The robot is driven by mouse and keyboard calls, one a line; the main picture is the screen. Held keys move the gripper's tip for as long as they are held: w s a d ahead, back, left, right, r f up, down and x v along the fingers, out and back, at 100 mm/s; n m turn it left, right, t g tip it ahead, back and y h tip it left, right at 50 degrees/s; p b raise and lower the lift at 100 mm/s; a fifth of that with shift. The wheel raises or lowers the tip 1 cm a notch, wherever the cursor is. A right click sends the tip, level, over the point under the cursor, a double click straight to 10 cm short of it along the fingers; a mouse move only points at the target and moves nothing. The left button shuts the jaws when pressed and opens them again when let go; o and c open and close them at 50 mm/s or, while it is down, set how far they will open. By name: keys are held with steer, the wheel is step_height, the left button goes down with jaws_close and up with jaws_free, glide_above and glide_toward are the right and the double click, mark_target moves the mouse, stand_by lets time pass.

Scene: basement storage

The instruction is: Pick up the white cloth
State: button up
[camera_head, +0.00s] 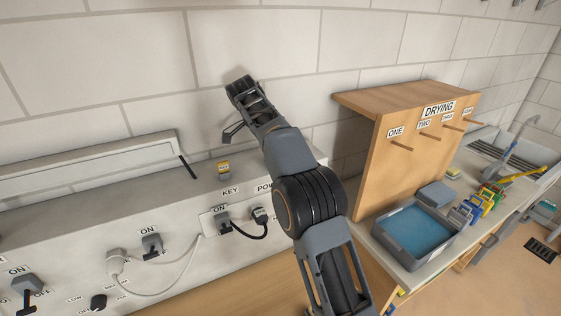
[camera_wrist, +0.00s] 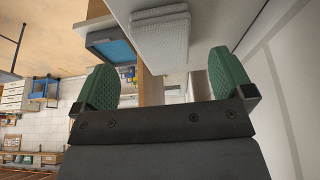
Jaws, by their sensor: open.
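A pale, folded, layered thing (camera_wrist: 160,40) that looks like the white cloth lies on a grey surface in the wrist view. It shows beyond and between my fingertips, apart from them. I cannot make out the cloth in the head view, where my arm covers part of the grey top. My gripper (camera_wrist: 165,62) is open, with its two green fingers wide apart and nothing between them. In the head view my gripper (camera_head: 238,108) is raised in front of the block wall, above the grey panel.
A grey panel unit (camera_head: 95,210) with switches, a plug and a cable runs along the left. A wooden drying board (camera_head: 395,165) with pegs stands to the right.

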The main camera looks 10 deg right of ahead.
steer(key=shift+w+x, duration=0.2)
steer(key=shift+x, duration=2.55)
steer(key=shift+d+r, duration=0.1)
steer(key=shift+d, duration=0.05)
steer(key=c, duration=1.1)
steer(key=shift+r, duration=0.1)
steer(key=shift+r, duration=0.5)
steer(key=s+r+b, duration=0.1)
steer(key=s+r, duration=0.3)
steer(key=s+r+b, duration=0.2)
steer(key=s+r, duration=0.2)
steer(key=s, duration=0.1)
steer(key=s+r+b, duration=0.2)
steer(key=s+r, duration=0.2)
steer(key=s, duration=0.1)
steer(key=shift+d, duration=0.15)
